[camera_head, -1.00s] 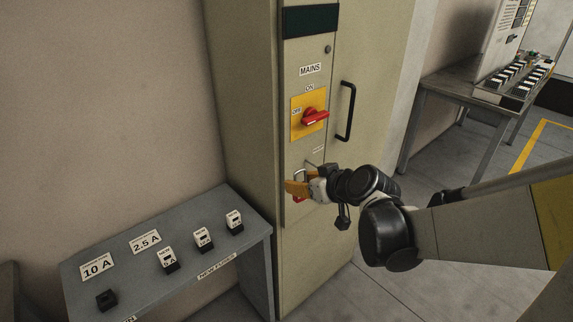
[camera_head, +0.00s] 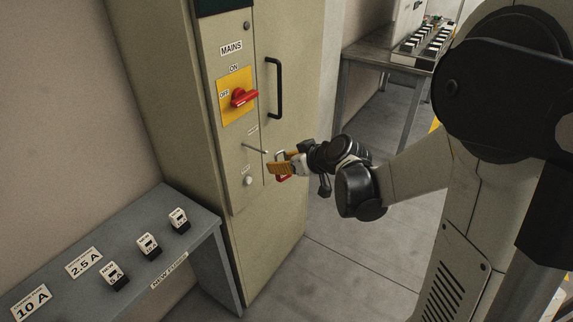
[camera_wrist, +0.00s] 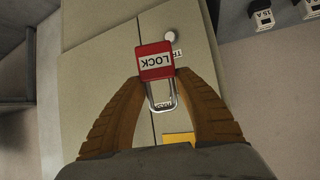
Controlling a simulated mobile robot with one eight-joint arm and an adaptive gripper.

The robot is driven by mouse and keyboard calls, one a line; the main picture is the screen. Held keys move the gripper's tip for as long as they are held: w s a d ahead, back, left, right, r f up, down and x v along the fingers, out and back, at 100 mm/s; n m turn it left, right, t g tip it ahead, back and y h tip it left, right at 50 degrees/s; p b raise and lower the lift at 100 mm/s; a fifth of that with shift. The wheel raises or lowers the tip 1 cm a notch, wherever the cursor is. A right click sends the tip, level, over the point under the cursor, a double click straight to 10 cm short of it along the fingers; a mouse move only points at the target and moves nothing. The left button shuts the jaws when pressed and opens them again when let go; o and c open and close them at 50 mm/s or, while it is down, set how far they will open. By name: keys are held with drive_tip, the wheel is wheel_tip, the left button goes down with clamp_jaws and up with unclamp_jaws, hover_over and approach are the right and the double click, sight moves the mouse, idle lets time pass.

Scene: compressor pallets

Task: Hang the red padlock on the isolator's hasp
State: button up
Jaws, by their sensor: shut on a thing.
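The red padlock (camera_head: 285,178) is in my gripper (camera_head: 288,166), right of the grey metal pin (camera_head: 255,149) that sticks out of the cabinet panel. The pin is likely the hasp. The padlock looks apart from it. In the wrist view, the padlock (camera_wrist: 155,61) shows its white LOCK label upside down, with its metal shackle (camera_wrist: 162,98) toward my palm. The two orange fingers of my gripper (camera_wrist: 157,76) are shut on it from both sides. The isolator (camera_head: 239,96) is a yellow plate with a red handle above the pin. The pin cannot be made out in the wrist view.
A white round button (camera_head: 248,180) sits below the pin. A black door handle (camera_head: 274,88) stands out on the cabinet's right side. A grey bench (camera_head: 205,219) with several fuses is at lower left. Floor (camera_head: 340,265) right of the cabinet is clear.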

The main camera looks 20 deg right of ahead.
drive_tip(key=shift+w+a+f, duration=0.15)
drive_tip(key=shift+w+a, duration=0.7)
drive_tip(key=shift+w, duration=0.3)
drive_tip(key=shift+w+a+f, duration=0.1)
drive_tip(key=shift+w+a, duration=0.7)
drive_tip(key=shift+w, duration=0.3)
drive_tip(key=shift+b+x, duration=0.6)
drive_tip(key=shift+x, duration=0.15)
drive_tip(key=shift+a, duration=0.25)
drive_tip(key=o, duration=1.2)
drive_tip(key=shift+o, duration=0.2)
drive_tip(key=v, duration=1.2)
drive_tip(key=s+a+f+m+g+h, duration=0.1)
drive_tip(key=s+m+h, duration=0.1)
drive_tip(key=s, duration=0.8)
drive_tip(key=s+a+f+m+g+h, duration=0.1)
drive_tip(key=s+m+g+h, duration=0.1)
drive_tip(key=s, duration=0.9)
drive_tip(key=shift+s+a, duration=0.25)
drive_tip(key=shift+a, duration=0.05)
